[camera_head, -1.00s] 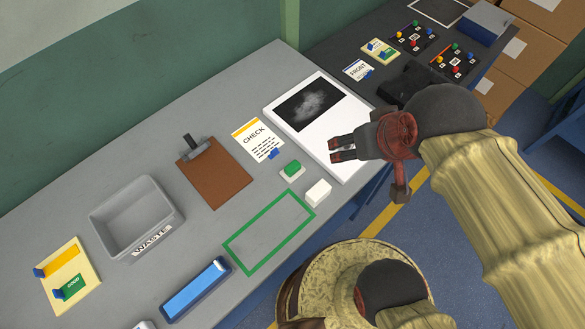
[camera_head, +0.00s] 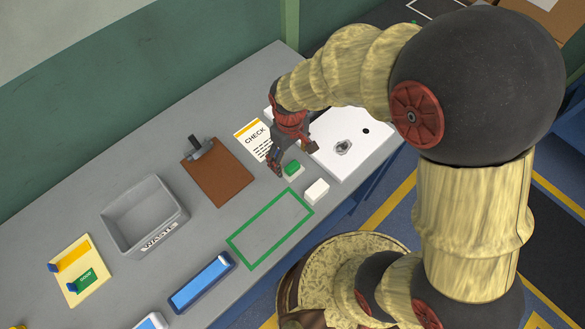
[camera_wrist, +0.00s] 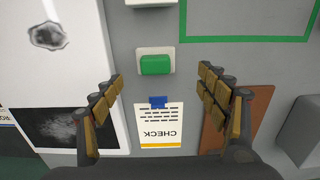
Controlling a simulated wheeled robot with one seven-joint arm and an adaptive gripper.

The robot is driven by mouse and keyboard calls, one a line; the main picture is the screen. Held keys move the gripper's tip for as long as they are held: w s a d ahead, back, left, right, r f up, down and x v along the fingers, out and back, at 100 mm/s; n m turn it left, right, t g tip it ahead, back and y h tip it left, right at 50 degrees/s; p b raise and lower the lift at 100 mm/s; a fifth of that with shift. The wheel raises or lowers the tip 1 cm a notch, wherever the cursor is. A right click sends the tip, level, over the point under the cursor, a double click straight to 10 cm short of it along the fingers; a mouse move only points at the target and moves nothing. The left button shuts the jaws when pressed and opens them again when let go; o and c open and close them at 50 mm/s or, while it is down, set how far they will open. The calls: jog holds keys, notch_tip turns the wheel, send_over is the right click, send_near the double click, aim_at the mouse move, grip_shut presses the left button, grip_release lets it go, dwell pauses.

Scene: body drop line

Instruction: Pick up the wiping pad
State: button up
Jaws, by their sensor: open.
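A small green block (camera_head: 292,168) sits on a pale square base beside the white panel, and a plain white block (camera_head: 317,190) lies just below it. Labels do not show which is the wiping pad; the green block looks like a pad on a rest. My gripper (camera_head: 277,168) is above the table just left of the green block, fingers pointing down. In the wrist view my gripper (camera_wrist: 161,82) is open and empty, and the green block (camera_wrist: 155,65) shows between and beyond its fingertips. The white block (camera_wrist: 152,3) is cut off at the top edge.
The white panel (camera_head: 363,156) bears a grey smudge (camera_head: 343,147). A CHECK card (camera_head: 252,137), brown clipboard (camera_head: 217,174), WASTE bin (camera_head: 144,215) and blue tray (camera_head: 202,282) lie leftward. The green outline (camera_head: 270,229) encloses bare table. My arm covers the panel's upper part.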

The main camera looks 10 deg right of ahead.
aim_at(292, 166)
jog(key=f, duration=0.2)
jog(key=f+b, duration=0.1)
jog(key=f, duration=0.4)
jog(key=shift+w+d+f, duration=0.1)
jog(key=shift+w+d, duration=0.1)
jog(key=shift+d, duration=0.15)
jog(key=shift+c, duration=0.4)
jog(key=c, duration=1.1)
jog(key=shift+c, duration=0.3)
